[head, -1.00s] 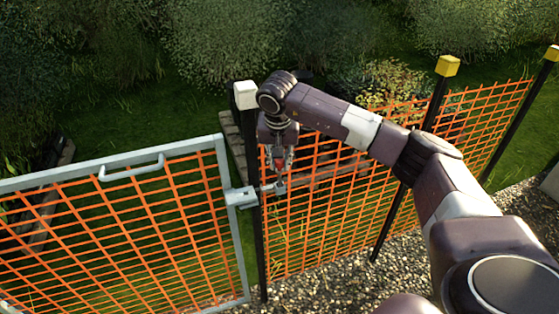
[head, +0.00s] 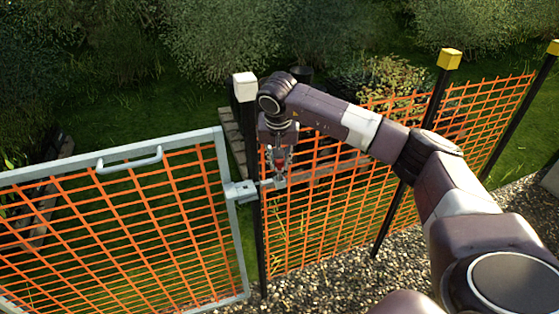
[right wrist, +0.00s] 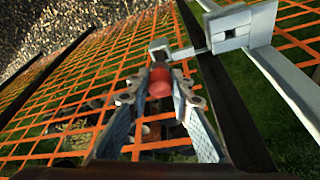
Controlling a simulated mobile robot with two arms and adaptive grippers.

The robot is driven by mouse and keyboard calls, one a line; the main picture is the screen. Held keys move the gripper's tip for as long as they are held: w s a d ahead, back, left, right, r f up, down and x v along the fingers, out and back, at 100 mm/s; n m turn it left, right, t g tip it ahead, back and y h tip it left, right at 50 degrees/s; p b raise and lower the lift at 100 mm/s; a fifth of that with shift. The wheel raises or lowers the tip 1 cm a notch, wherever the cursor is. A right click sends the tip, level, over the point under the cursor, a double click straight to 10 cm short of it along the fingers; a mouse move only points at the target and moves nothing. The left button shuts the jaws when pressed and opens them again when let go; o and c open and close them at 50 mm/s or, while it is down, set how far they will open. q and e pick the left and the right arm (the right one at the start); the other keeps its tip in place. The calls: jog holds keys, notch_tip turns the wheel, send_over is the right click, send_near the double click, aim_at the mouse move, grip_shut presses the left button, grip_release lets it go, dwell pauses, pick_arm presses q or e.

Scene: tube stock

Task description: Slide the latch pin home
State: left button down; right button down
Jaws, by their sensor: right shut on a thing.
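The latch pin (head: 266,184) is a thin grey bar lying level across the black gate post. In the right wrist view, it runs from a small grey block (right wrist: 159,47) towards the grey latch housing (right wrist: 231,28) on the gate frame. The housing also shows in the head view (head: 240,191). How far the pin's end sits in the housing cannot be told. My right gripper (head: 278,171) points down over the pin's right end. In the right wrist view its fingers (right wrist: 160,85) are shut on a red knob (right wrist: 159,83) beside the block. My left gripper is out of view.
The grey-framed gate (head: 219,160) with orange mesh stands at left, with a handle (head: 130,162) on its top rail. A black post (head: 257,225) with a white cap (head: 244,86) stands beside it. An orange mesh fence (head: 330,205) runs right; gravel (head: 345,285) lies in front.

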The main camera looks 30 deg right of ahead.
jog(key=shift+f+b, duration=0.85)
jog(key=shift+f, duration=0.7)
jog(key=c, duration=1.6)
grip_release()
jog(key=v, duration=1.2)
